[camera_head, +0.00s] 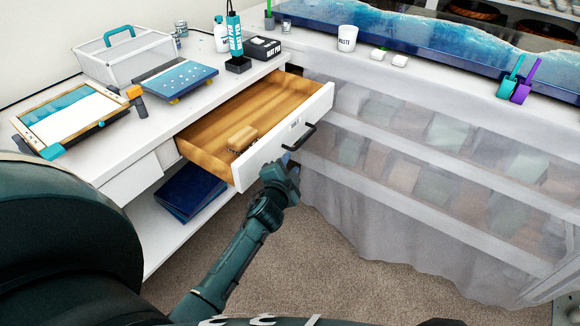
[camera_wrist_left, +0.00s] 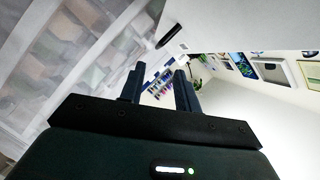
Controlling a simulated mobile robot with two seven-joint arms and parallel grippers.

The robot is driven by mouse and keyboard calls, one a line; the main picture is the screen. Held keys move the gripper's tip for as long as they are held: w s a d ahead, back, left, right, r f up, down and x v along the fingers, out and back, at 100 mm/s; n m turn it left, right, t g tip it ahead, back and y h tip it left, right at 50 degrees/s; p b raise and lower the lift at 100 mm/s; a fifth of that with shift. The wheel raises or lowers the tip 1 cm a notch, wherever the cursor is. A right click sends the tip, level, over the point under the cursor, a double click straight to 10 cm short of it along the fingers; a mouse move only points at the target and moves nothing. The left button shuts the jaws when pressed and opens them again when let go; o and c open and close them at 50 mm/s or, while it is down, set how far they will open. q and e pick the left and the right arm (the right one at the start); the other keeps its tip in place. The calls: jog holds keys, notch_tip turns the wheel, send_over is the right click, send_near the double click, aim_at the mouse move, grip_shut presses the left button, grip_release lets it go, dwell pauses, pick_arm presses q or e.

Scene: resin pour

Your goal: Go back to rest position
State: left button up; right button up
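My left gripper (camera_head: 288,165) is just in front of the open drawer (camera_head: 262,108), beside and below its black handle (camera_head: 299,138). In the left wrist view its two fingers (camera_wrist_left: 159,85) stand apart with nothing between them. A black bar that looks like the drawer handle (camera_wrist_left: 170,35) shows beyond the fingertips, apart from them. My right gripper is not in view.
A tablet-like frame (camera_head: 70,108), a blue board (camera_head: 175,80) and a clear case (camera_head: 125,55) are on the desk. A translucent curtain (camera_head: 420,170) hangs at the right.

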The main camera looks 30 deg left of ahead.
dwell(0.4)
pick_arm(q)
jog(key=s+d+f+n+g+h, duration=0.1)
jog(key=s+d+n+h, duration=0.1)
jog(key=s+d, duration=0.3)
jog(key=s+d+f+n+g+h+p, duration=0.1)
jog(key=s+d, duration=0.4)
jog(key=s, duration=0.6)
jog(key=s+d+f+n+g+h+p, duration=0.1)
jog(key=s+d+h, duration=0.3)
jog(key=s, duration=0.5)
jog(key=shift+d+f+n+g, duration=0.5)
jog(key=shift+f+n+g, duration=0.15)
jog(key=shift+n, duration=0.25)
